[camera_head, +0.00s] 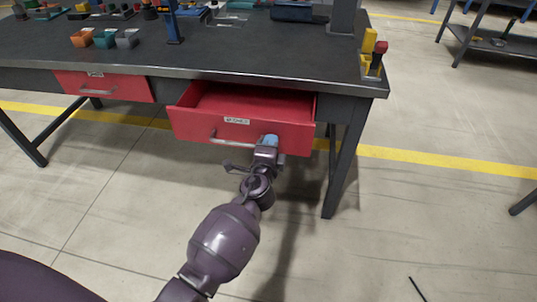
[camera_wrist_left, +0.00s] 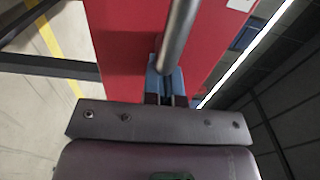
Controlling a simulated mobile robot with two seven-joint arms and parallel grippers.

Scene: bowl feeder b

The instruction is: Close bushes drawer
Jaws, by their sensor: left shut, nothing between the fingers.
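A red drawer (camera_head: 189,124) with a small white label and a silver handle (camera_head: 224,139) stands pulled out under the right part of the workbench. Its inside shows as empty red where visible. My left gripper (camera_head: 269,141) is at the right part of the drawer front, near the right end of the handle. In the left wrist view, its blue fingertips (camera_wrist_left: 165,82) are together with nothing between them. They are close to the red front (camera_wrist_left: 125,50) and the end of the metal handle (camera_wrist_left: 180,30). I cannot tell whether they touch. My right gripper is out of view.
The dark workbench (camera_head: 200,58) carries small bins (camera_head: 105,39) and a yellow stand with a red top (camera_head: 374,58) at its right corner. A second red drawer (camera_head: 120,88) at left is shut. A table leg (camera_head: 345,165) stands right of my arm. The floor in front is mostly clear.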

